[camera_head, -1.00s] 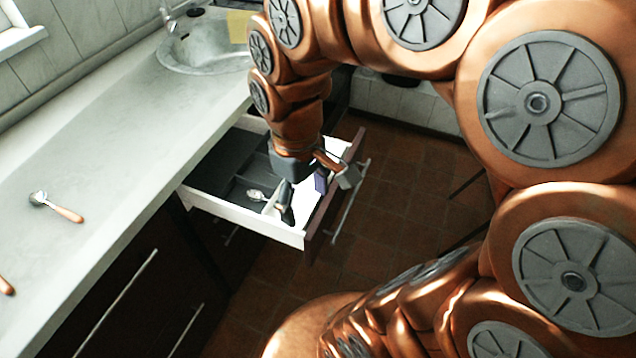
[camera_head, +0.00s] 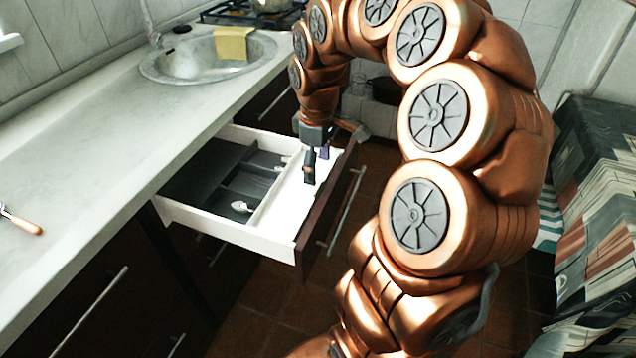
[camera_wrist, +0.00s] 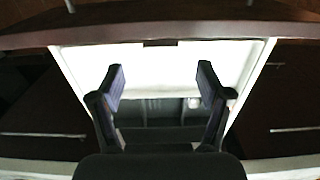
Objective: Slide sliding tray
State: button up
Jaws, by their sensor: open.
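The sliding tray (camera_head: 228,182) is a dark grey cutlery insert with compartments, inside an open white drawer (camera_head: 226,233). It lies towards the cabinet side, and a bare white strip of drawer floor shows between it and the brown drawer front (camera_head: 322,215). A spoon (camera_head: 240,207) and other cutlery lie in it. My gripper (camera_head: 317,160) is open and empty, pointing down over the white strip near the drawer front. In the wrist view its fingers (camera_wrist: 161,76) are spread over the strip, and the tray (camera_wrist: 160,112) shows between them, partly hidden by the gripper body.
The pale worktop (camera_head: 90,185) runs along the left, above the drawer, with a sink (camera_head: 190,65) and a yellow cloth (camera_head: 235,42). A wooden-handled utensil (camera_head: 22,224) lies on it. Patterned fabric (camera_head: 600,230) stands at the right. Tiled floor is open beyond the drawer.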

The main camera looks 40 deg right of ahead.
aim_at(317, 187)
notch_tip(317, 187, down, 6)
jog(key=shift+r, duration=0.25)
grip_shut()
dwell(0.6)
